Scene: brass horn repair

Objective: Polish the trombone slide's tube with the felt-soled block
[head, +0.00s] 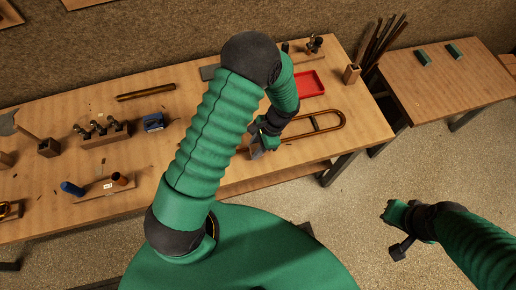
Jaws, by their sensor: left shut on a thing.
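The trombone slide (334,112), a long brass U-shaped tube with a crossbar, lies on the right part of the workbench. Its rounded end points right. My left gripper (259,143) is at the slide's left end, near the front edge of the bench. It is shut on a small greyish block (257,152), largely hidden by the gripper. I cannot tell whether the block touches the tube, and its sole is not visible. My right gripper (396,232) is over the floor at the lower right, away from the bench; its jaw opening is unclear.
A red tray (309,84) lies behind the slide. A blue item (153,122), a wooden rack (103,135) of tools and a brown rod (146,92) are on the left. A side table (450,85) with two green blocks stands right, beyond a bin of rods.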

